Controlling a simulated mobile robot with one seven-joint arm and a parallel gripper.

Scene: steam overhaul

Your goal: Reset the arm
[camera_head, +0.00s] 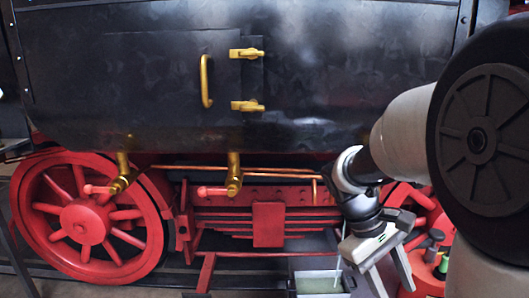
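My gripper (394,286) hangs at the lower right on my arm, in front of the right red wheel. It points downward and slightly right. Its two fingers are spread apart, and I see nothing between them. The fingertips reach almost to the bottom edge of the picture. My arm comes in from the right and hides part of the locomotive and most of the right wheel.
A black locomotive side (150,90) fills the back, with a brass door handle (206,82) and hinges. Brass valves (234,176) with red levers hang below. A red wheel (84,222) stands left. A grey box (318,284) is left of my gripper; small green and red objects (431,252) stand right.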

